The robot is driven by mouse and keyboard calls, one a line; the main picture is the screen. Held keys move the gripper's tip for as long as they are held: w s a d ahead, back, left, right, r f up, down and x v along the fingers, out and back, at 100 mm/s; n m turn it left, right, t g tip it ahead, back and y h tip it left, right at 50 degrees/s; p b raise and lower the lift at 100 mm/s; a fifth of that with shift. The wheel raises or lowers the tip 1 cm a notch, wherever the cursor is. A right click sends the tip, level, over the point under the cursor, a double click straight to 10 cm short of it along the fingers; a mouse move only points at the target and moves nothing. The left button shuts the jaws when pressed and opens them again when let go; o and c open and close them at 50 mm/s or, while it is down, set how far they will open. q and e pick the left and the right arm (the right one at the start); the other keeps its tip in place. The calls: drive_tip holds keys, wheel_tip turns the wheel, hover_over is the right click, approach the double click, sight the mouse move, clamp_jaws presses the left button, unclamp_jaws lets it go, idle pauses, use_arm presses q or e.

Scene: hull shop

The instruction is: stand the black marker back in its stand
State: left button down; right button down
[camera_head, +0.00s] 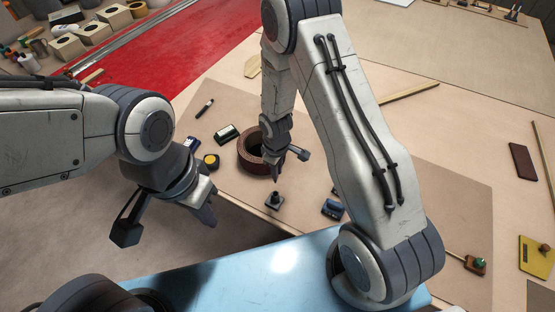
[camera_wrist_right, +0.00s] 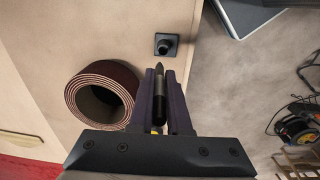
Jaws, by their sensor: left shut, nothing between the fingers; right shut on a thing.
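The black marker (camera_wrist_right: 158,88) is held between the fingers of my right gripper (camera_wrist_right: 160,90), its pointed end towards the far side in the right wrist view. My right gripper (camera_head: 277,175) is above the table in the head view, where the marker is hard to make out. The stand (camera_head: 274,201) is a small black square base with a raised round socket, near the table's front edge. It also shows in the right wrist view (camera_wrist_right: 166,45), just beyond the marker's tip and apart from it. My left gripper (camera_head: 204,212) is shut and empty, left of the stand.
A brown abrasive roll (camera_head: 250,158) stands behind the stand; it also shows in the right wrist view (camera_wrist_right: 87,98). A blue-black item (camera_head: 332,209) lies right of the stand. A yellow-black tape measure (camera_head: 211,161), a dark block (camera_head: 227,134) and a dark pen-like item (camera_head: 205,107) lie to the left.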

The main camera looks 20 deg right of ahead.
drive_tip(key=shift+r+n+p, duration=0.15)
drive_tip(key=shift+n+p, duration=0.45)
drive_tip(key=b, duration=0.4)
hover_over(275, 199)
drive_tip(key=shift+w+d+f, duration=0.15)
drive_tip(key=shift+f, duration=0.8)
drive_tip(key=shift+w+d+f, duration=0.15)
drive_tip(key=shift+f, duration=0.85)
drive_tip(key=shift+w+d+f, duration=0.15)
drive_tip(key=shift+f, duration=0.8)
drive_tip(key=shift+f+b, duration=1.8)
drive_tip(key=shift+b, duration=0.35)
idle(1.8)
